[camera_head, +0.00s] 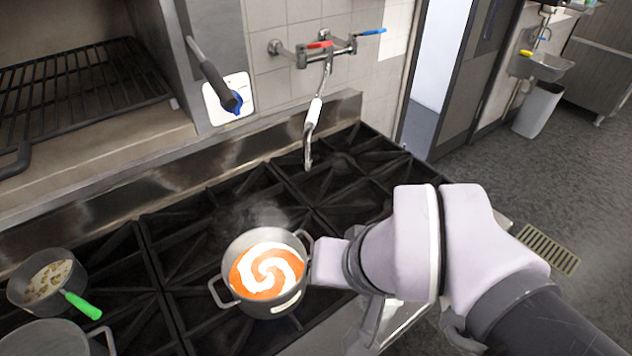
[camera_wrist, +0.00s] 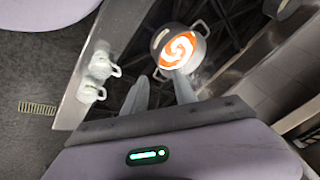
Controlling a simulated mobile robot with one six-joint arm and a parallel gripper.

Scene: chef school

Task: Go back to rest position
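My gripper (camera_wrist: 160,92) shows in the wrist view with its two grey fingers apart and nothing visible between them. In the head view my arm reaches in from the lower right, close to the right side of a metal pot (camera_head: 238,299); the fingers cannot be made out clearly there. The pot stands on the black stove grate and holds orange soup (camera_head: 266,270) with a white swirl. The pot also shows in the wrist view (camera_wrist: 158,47), beyond the fingertips.
A small pan (camera_head: 22,300) with a green-handled utensil (camera_head: 82,304) and another pot (camera_head: 45,340) stand at the left. A tap (camera_head: 313,115) hangs over the stove (camera_head: 350,170). Open floor (camera_head: 590,200) lies to the right. Stove knobs (camera_wrist: 92,92) show in the wrist view.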

